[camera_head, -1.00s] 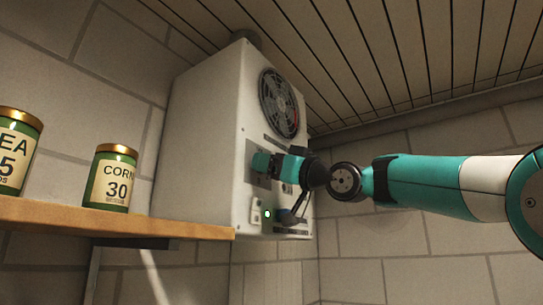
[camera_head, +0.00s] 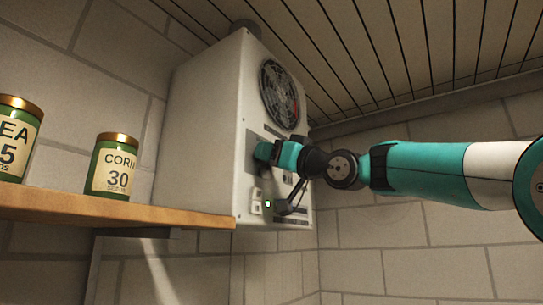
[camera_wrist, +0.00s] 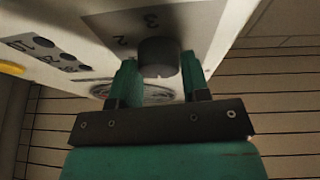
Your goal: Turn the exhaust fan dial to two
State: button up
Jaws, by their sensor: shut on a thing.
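The exhaust fan unit (camera_head: 210,130) is a white box on the wall with a round dark fan grille (camera_head: 279,95) on its front. The fan dial (camera_wrist: 158,54) is a dark round knob on a grey plate, seen in the wrist view, with the numerals 3 and 2 printed beside it. My gripper (camera_wrist: 158,72) has its teal fingers on either side of the knob, shut on it. In the head view my gripper (camera_head: 264,151) reaches the unit's front and hides the dial. I cannot tell which number the dial points to.
A wooden shelf (camera_head: 120,211) at the left holds a green CORN tin (camera_head: 113,165) and another green tin (camera_head: 17,140). Small switches and a lit indicator (camera_head: 266,204) sit low on the unit. A slatted ceiling is above; the lower right is clear.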

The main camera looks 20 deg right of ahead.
jog(key=shift+r+m+g+h+p, duration=0.1)
jog(key=shift+m+g+h+p, duration=0.8)
jog(key=shift+m, duration=3.25)
jog(key=shift+r+m+g+h+p, duration=0.1)
jog(key=shift+m+g+h+p, duration=0.2)
jog(key=shift+m+h+p, duration=2.55)
jog(key=shift+r+m+g+h+b, duration=0.15)
jog(key=shift+m+g+b, duration=0.4)
jog(key=shift+m, duration=4.95)
jog(key=shift+f, duration=0.15)
jog(key=shift+a, duration=0.1)
jog(key=o, duration=0.9)
jog(key=shift+s, duration=0.1)
